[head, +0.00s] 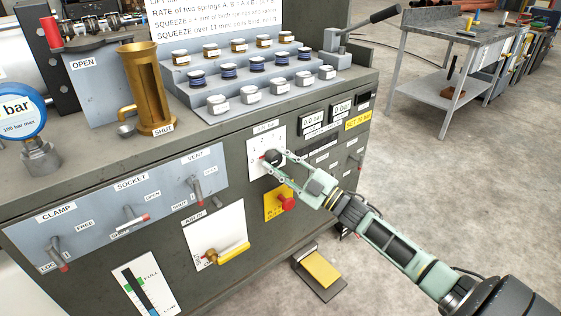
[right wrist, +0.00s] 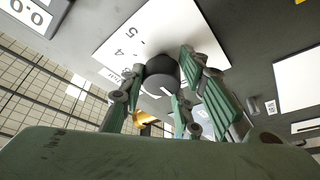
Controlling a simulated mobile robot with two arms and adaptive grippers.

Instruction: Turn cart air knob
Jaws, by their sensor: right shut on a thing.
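The air knob (head: 273,156) is a dark round knob on a white dial plate (head: 256,146) on the front of the grey cart. In the right wrist view the dark knob (right wrist: 161,76) sits between the fingers, and the numbers 4 and 5 show on its white plate (right wrist: 128,45). My right gripper (head: 277,160) reaches in from the lower right and is shut on the knob. Its green fingers also show in the right wrist view (right wrist: 160,92), on either side of the knob. My left gripper is not in view.
A red button on a yellow plate (head: 286,202) sits just below my right gripper. A yellow-handled valve (head: 232,253) and a panel of levers (head: 130,215) are to the left. A foot pedal (head: 320,270) lies on the floor. Open floor is at the right.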

